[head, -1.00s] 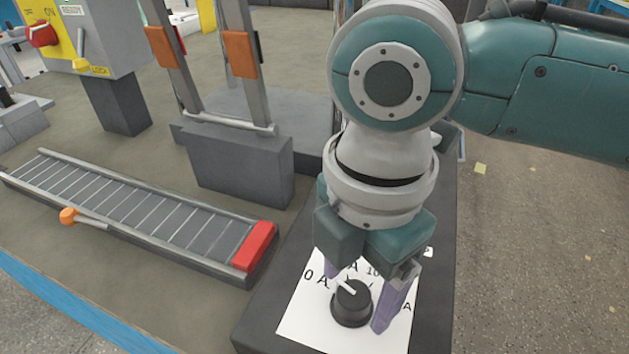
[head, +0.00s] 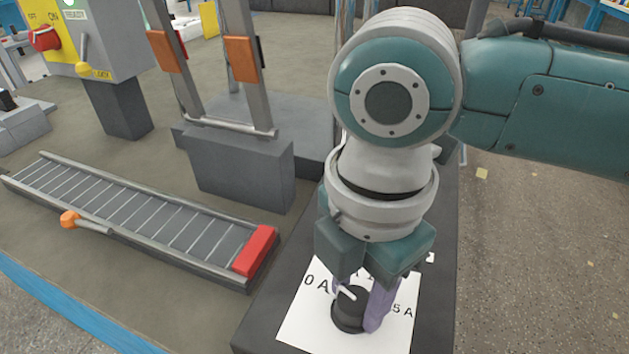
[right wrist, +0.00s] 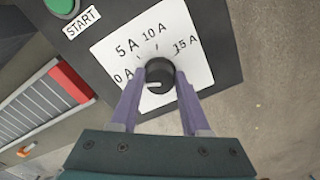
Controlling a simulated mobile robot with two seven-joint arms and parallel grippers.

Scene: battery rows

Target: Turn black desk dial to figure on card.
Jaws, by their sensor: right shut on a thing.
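The black dial (head: 349,313) stands on a white scale plate (head: 300,327) marked 0 A, 5 A, 10 A and 15 A. Its white pointer line (head: 347,292) points up and left, towards the 0 A side. The dial also shows in the right wrist view (right wrist: 160,70), between the two purple fingers. My right gripper (head: 362,303) comes down from above and is shut on the dial, one finger on each side. The far finger is mostly hidden in the head view. My left gripper is not in view. I see no separate card with a single figure.
A green START button (right wrist: 62,6) sits beyond the plate on the dark panel. A roller track (head: 150,210) with a red end block (head: 257,250) lies left of it. A grey block with a metal frame (head: 240,170) stands behind. A yellow-fronted switch box (head: 100,40) is at far left.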

